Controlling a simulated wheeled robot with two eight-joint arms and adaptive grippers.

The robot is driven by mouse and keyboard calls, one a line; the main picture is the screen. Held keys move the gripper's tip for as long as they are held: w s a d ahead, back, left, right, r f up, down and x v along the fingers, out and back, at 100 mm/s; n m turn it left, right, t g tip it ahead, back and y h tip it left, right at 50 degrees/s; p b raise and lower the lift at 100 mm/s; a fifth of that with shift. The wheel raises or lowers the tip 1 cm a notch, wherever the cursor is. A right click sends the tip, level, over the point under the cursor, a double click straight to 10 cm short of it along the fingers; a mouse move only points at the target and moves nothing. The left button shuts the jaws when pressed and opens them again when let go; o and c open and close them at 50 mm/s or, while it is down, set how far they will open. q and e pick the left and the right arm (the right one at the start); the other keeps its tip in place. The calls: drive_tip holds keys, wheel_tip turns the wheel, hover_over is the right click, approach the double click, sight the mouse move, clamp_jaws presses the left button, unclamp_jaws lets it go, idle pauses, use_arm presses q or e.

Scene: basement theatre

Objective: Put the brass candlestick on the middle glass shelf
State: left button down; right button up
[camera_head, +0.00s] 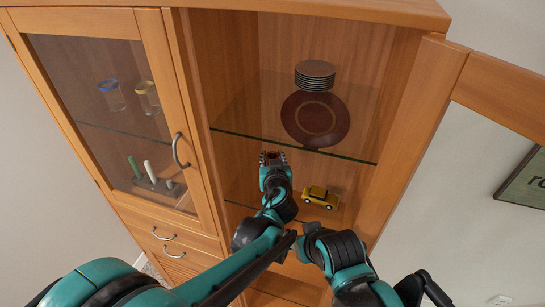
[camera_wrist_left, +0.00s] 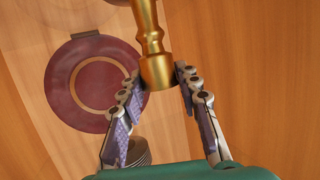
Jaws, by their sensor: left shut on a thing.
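The brass candlestick (camera_wrist_left: 154,45) shows in the left wrist view as a gold turned stem with a wider end between my fingers. My left gripper (camera_head: 272,158) is shut on it; its fingers also show in the left wrist view (camera_wrist_left: 158,92). In the head view the gripper is in front of the open cabinet section, just below the front edge of the upper glass shelf (camera_head: 245,135). I cannot make out the candlestick there. A lower glass shelf (camera_head: 240,203) bears a yellow toy car (camera_head: 320,197), right of my gripper.
A stack of plates (camera_head: 315,75) and a maroon plate (camera_head: 315,119) are at the upper shelf. The open right door (camera_head: 440,95) borders the opening. The closed left door (camera_head: 120,110) has glasses behind it. Space between my gripper and the car looks narrow.

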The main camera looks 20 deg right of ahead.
use_arm(q)
drive_tip(key=shift+f+b, duration=0.5)
drive_tip(key=shift+f, duration=0.05)
drive_tip(key=c, duration=1)
unclamp_jaws()
